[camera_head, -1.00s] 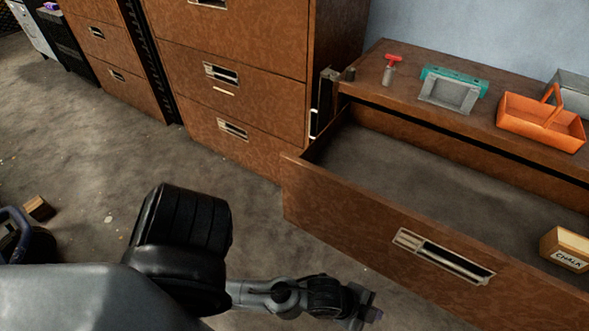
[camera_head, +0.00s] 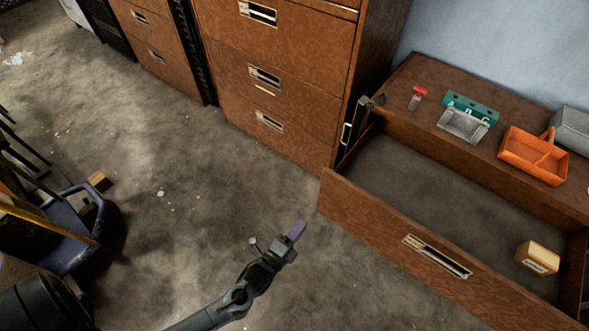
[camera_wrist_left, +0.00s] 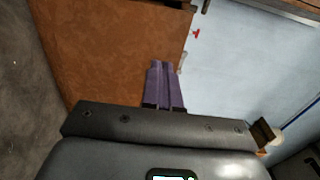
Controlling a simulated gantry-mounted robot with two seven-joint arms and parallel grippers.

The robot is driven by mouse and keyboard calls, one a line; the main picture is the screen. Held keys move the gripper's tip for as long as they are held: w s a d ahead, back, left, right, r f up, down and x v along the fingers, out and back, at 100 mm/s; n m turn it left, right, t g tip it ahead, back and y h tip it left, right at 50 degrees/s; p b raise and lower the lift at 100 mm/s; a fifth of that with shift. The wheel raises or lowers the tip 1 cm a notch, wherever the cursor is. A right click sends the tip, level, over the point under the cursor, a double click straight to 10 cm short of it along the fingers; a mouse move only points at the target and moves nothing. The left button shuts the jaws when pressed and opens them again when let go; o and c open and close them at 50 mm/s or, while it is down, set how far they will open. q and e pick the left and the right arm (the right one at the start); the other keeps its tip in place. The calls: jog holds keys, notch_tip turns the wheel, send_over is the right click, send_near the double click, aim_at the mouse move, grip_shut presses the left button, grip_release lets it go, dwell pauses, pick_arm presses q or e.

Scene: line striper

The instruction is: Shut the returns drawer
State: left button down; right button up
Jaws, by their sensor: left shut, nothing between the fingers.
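The returns drawer (camera_head: 400,232) is a wide brown wooden drawer, pulled well out of the low cabinet at the right. Its front has a recessed metal handle (camera_head: 437,257). A small chalk box (camera_head: 538,257) lies inside at the right. My left gripper (camera_head: 298,230) is in front of the drawer's left end, apart from the drawer front. Its purple fingers are shut and empty, and they also show in the left wrist view (camera_wrist_left: 165,84). My right gripper is in no view.
On the cabinet top (camera_head: 425,75) stand a red-topped bottle (camera_head: 416,98), a teal and grey item (camera_head: 466,117) and an orange basket (camera_head: 533,155). A tall brown filing cabinet (camera_head: 290,75) stands to the left. Open floor lies before the drawer. A blue-framed cart (camera_head: 75,235) is at left.

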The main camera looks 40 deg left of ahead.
pick_arm(q)
notch_tip(320, 180, up, 5)
jog(key=w+p, duration=0.2)
jog(key=b, duration=0.4)
send_near(335, 179)
jog(key=w, duration=0.5)
jog(key=shift+w+f, duration=0.3)
jog(key=shift+f, duration=0.05)
jog(key=shift+w+r+b, duration=0.1)
jog(key=shift+w+b, duration=0.3)
jog(key=shift+w, duration=0.2)
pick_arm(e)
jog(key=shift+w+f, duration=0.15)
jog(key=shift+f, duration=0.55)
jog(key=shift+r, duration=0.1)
